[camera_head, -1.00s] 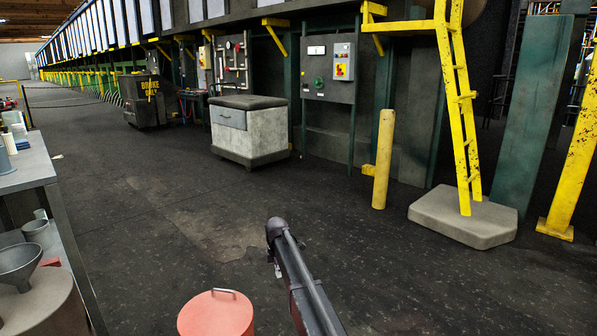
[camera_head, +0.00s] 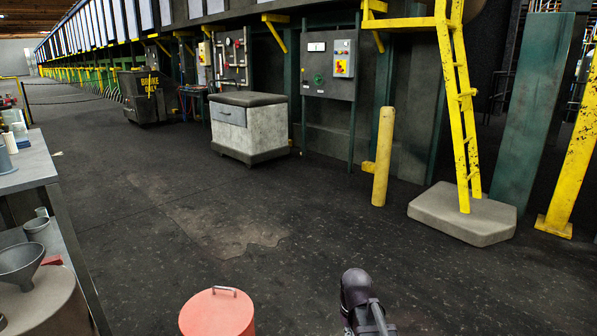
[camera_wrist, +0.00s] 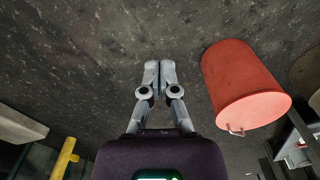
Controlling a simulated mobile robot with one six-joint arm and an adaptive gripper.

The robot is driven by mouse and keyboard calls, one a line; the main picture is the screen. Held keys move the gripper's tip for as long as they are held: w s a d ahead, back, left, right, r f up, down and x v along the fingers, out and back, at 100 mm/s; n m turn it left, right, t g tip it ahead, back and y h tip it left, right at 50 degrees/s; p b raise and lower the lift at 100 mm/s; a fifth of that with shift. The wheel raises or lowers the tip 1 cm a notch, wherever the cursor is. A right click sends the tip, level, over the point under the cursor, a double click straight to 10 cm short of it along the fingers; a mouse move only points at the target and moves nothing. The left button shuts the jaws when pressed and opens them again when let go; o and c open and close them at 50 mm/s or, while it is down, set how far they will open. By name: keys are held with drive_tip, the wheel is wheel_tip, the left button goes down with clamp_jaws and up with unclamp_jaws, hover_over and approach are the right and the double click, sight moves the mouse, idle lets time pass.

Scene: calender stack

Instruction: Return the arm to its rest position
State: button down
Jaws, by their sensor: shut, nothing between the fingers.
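My arm (camera_head: 359,298) shows at the bottom of the head view, right of centre, over the dark floor. My gripper (camera_wrist: 160,70) is seen in the wrist view with its two fingers together, shut and empty, with only floor behind it. The fingers cannot be made out in the head view. A red canister (camera_head: 217,314) with a handle on its lid stands left of my arm. It also shows in the wrist view (camera_wrist: 238,80), right of the fingers and apart from them.
A workbench (camera_head: 27,165) with containers and a funnel (camera_head: 20,264) is at the left. A yellow post (camera_head: 383,160), a ladder (camera_head: 462,110) on a concrete base (camera_head: 462,216) and a grey cabinet (camera_head: 247,128) stand farther back. The middle floor is open.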

drive_tip(key=s+d+m, duration=0.3)
drive_tip(key=s+m, duration=0.1)
drive_tip(key=s, duration=0.4)
wheel_tip(320, 180, up, 38)
drive_tip(key=w+p, duration=0.1)
drive_tip(key=p, duration=3.7)
drive_tip(key=shift+r, duration=0.25)
drive_tip(key=shift+a, duration=0.1)
